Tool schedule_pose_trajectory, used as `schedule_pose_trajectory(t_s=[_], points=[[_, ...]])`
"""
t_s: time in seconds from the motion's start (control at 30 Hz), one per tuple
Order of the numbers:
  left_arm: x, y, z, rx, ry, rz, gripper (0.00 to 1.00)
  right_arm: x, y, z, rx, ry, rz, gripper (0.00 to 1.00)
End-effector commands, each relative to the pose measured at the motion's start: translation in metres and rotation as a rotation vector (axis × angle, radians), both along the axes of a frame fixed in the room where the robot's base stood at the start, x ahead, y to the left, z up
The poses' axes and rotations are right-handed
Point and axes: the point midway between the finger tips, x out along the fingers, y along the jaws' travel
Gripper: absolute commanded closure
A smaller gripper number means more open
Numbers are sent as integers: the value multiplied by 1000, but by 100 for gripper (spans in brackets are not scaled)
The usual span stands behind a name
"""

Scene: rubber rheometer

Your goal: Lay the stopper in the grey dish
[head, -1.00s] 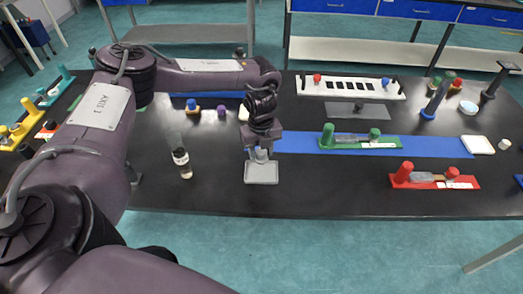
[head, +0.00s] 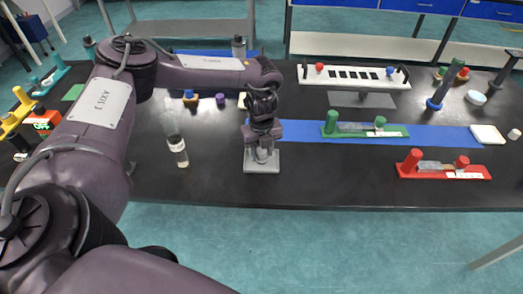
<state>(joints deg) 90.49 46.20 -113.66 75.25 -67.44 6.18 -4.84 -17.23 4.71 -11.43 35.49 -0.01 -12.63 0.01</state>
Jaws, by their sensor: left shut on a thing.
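The grey dish (head: 248,166) lies near the front edge of the black table, in the middle of the head view. My left gripper (head: 262,154) points down over the dish, with its fingertips low over or inside it. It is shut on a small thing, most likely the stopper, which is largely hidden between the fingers. I cannot tell whether the held thing touches the dish floor. My right gripper is not in view.
A clear bottle (head: 178,150) with a dark and white label stands left of the dish. A green fixture (head: 365,131) and a red fixture (head: 443,170) stand to the right. A purple cap (head: 220,98) is behind. The tabletop between bottle and dish is clear.

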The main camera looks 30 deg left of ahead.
Motion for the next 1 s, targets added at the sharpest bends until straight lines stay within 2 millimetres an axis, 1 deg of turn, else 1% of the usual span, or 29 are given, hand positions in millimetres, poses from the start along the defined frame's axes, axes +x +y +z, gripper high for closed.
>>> schedule_pose_trajectory(t_s=[0.4, 0.43, 0.6, 0.87, 1.0], points=[[0, 0, -5, 1, 1, 0, 82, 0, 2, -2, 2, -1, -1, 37], [0, 0, -5, 1, 1, 0, 58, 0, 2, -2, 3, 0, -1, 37], [0, 0, -4, 1, 1, 0, 35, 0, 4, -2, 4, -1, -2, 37], [0, 0, -4, 0, 0, 0, 35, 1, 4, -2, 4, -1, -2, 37], [1, 0, 6, 0, -2, 1, 35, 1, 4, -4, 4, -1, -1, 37]])
